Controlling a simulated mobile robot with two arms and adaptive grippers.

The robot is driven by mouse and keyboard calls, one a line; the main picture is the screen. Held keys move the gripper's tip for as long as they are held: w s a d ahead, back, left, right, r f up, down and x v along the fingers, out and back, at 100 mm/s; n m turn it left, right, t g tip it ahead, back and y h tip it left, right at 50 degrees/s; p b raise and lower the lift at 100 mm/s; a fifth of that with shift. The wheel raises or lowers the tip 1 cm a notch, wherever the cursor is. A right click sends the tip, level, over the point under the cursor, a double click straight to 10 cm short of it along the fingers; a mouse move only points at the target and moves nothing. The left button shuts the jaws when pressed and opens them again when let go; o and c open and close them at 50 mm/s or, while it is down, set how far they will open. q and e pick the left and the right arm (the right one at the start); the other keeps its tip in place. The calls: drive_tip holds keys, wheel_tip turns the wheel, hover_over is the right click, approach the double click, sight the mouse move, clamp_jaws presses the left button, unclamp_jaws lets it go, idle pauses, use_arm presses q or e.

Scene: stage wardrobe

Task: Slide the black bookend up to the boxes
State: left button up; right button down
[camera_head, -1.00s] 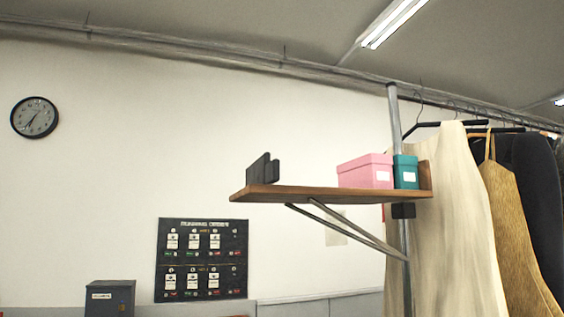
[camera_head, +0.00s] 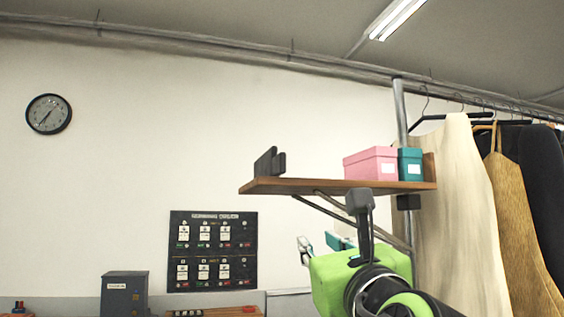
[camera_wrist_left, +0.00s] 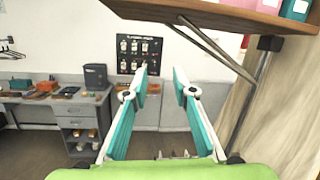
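The black bookend (camera_head: 269,162) stands upright near the left end of the wooden wall shelf (camera_head: 300,187). The pink box (camera_head: 370,164) and the teal box (camera_head: 410,164) stand side by side at the shelf's right end. A stretch of bare shelf lies between bookend and boxes. My left gripper (camera_head: 319,243) is below the shelf, its green body nearest the camera. In the left wrist view its two teal fingers (camera_wrist_left: 162,84) are apart with nothing between them, and the bookend is not visible there. My right gripper is not in view.
A metal post (camera_head: 401,110) and a slanted shelf brace (camera_wrist_left: 215,43) stand close to my left gripper. Hanging garments (camera_head: 465,220) fill the right side. A desk (camera_wrist_left: 75,110) with a grey box (camera_wrist_left: 95,77) is beyond the fingers. Space left of the shelf is clear.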

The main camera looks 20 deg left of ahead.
sight(283, 163)
use_arm(q)
drive_tip(key=s+r+y, duration=0.3)
drive_tip(key=s+r, duration=0.6)
drive_tip(key=s, duration=0.1)
drive_tip(key=shift+m+t, duration=0.3)
drive_tip(key=p+x, duration=0.7)
drive_tip(key=x, duration=0.5)
drive_tip(key=shift+w, duration=0.4)
drive_tip(key=shift+w+a+r+p, duration=0.15)
drive_tip(key=shift+w+a+p, duration=0.2)
drive_tip(key=shift+w+p, duration=0.2)
drive_tip(key=shift+c, duration=0.4)
clamp_jaws()
